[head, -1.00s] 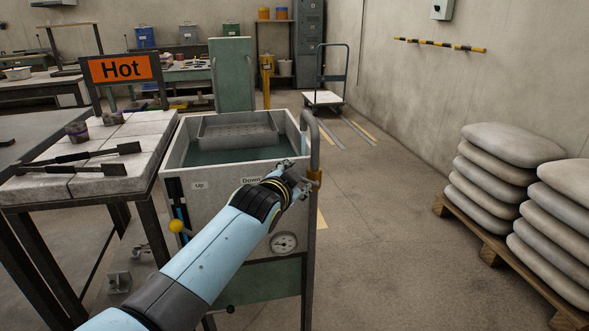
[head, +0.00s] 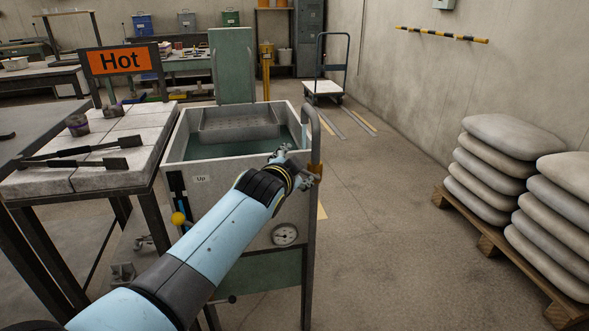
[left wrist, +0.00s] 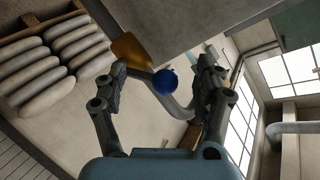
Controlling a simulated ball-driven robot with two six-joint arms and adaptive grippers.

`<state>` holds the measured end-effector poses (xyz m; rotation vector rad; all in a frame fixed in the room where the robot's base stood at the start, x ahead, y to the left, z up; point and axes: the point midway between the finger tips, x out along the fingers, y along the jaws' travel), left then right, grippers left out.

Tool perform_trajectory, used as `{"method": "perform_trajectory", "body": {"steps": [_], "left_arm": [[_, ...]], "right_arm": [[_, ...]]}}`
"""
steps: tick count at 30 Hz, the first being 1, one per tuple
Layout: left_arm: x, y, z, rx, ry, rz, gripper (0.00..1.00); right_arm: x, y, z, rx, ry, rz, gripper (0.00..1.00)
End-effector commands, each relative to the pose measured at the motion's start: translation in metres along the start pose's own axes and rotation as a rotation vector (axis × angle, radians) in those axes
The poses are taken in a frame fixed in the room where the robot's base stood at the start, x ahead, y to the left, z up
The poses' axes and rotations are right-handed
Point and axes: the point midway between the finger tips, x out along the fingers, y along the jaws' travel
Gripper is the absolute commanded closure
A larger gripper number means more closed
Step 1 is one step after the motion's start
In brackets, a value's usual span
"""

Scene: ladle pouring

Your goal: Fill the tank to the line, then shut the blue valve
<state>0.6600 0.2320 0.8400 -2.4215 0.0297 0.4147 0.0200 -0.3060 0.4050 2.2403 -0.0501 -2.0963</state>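The tank (head: 235,205) is a grey box with dark water (head: 215,150) and a perforated tray (head: 240,122) inside. A grey pipe (head: 315,135) with a brass fitting (head: 315,172) stands at its right front corner. My left gripper (head: 292,165) is beside this fitting, in front of the tank. In the left wrist view, a blue ball knob (left wrist: 165,82), which looks like the blue valve's handle, appears between my open left fingers, with the brass fitting (left wrist: 130,48) behind. I cannot tell whether they touch it. The fill line cannot be made out. My right gripper is out of view.
A hot-marked table (head: 135,150) with long black tools (head: 85,145) stands left of the tank. Stacked sacks (head: 500,135) on a pallet stand right; the floor between is clear.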

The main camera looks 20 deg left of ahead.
Motion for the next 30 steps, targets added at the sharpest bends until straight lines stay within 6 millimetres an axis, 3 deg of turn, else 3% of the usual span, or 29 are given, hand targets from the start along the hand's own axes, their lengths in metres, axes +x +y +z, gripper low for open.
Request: {"method": "perform_trajectory", "body": {"steps": [10,14,24,30], "left_arm": [[-0.002,0.003,0.001,-0.003,-0.003,0.004,0.32],[-0.012,0.004,0.002,-0.005,-0.004,0.005,0.32],[-0.082,0.003,0.002,-0.005,-0.003,0.004,0.32],[-0.112,0.002,0.001,-0.003,-0.002,0.003,0.32]], "right_arm": [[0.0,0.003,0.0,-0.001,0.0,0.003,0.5],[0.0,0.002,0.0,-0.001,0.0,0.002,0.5],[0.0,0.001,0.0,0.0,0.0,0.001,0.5],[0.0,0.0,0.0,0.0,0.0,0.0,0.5]]}}
